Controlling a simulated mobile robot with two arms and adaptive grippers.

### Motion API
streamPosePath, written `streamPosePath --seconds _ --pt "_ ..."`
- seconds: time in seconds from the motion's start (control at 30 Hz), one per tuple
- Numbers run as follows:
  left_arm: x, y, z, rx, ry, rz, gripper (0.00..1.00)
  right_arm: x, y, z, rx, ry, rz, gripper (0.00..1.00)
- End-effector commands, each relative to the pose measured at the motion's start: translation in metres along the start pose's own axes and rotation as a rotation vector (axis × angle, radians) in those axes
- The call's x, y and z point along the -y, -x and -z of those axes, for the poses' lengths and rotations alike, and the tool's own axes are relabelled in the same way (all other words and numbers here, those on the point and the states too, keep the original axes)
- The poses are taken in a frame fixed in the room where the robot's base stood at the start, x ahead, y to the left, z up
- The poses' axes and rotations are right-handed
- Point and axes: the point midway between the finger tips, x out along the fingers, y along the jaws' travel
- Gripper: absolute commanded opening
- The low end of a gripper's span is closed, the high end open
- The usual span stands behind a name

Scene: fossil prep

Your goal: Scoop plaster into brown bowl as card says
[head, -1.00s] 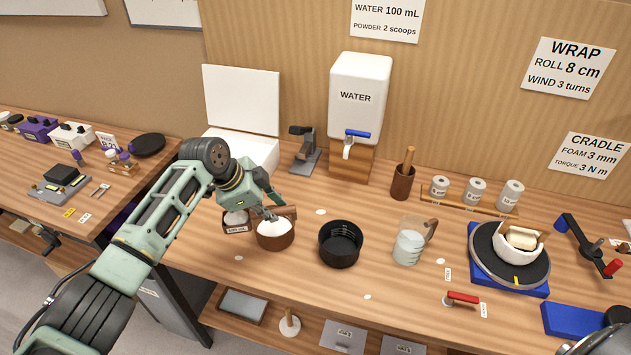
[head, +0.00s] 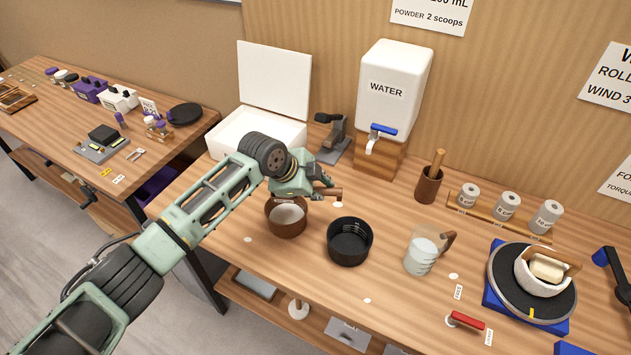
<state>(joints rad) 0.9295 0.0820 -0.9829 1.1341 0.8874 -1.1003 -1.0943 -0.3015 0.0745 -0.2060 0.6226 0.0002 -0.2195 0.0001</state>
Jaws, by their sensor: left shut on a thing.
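The brown bowl (head: 286,229) stands on the bench with white plaster inside, its surface below the rim. My left gripper (head: 322,185) is just above and behind the bowl's right side, shut on a scoop with a brown handle (head: 333,192). The scoop's head is hidden, so I cannot tell what it carries. My right gripper is not in view.
A black bowl (head: 349,243) stands close to the right of the brown bowl, then a clear jug (head: 424,252) and a turntable (head: 505,286). A water tank (head: 394,90) and an open white box (head: 228,143) stand behind. The bench front is fairly clear.

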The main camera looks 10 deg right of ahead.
Motion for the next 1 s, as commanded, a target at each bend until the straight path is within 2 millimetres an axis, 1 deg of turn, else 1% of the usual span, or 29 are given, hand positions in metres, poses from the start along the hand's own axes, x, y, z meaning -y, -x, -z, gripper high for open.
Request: streamPosePath --seconds 0.03,0.1,0.2,0.3,0.5,0.6,1.0 --pt "-0.004 -0.002 -0.002 0.0 -0.017 0.037 0.0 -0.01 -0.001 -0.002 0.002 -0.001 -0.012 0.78" --pt "-0.007 -0.004 -0.003 -0.001 -0.04 0.093 0.0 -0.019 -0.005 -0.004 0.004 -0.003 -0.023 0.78" --pt "-0.011 -0.005 -0.003 -0.003 -0.077 0.18 0.0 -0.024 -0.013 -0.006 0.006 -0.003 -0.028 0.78" --pt "-0.014 -0.008 -0.004 -0.004 -0.112 0.265 0.0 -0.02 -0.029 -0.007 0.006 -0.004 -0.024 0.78" --pt "-0.016 -0.009 -0.004 -0.004 -0.158 0.377 0.0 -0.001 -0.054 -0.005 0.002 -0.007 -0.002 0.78" --pt "-0.017 -0.009 -0.004 -0.005 -0.175 0.418 0.0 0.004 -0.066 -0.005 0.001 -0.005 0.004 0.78" --pt "-0.021 -0.013 -0.006 -0.005 -0.256 0.613 0.0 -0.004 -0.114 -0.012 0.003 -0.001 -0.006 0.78"
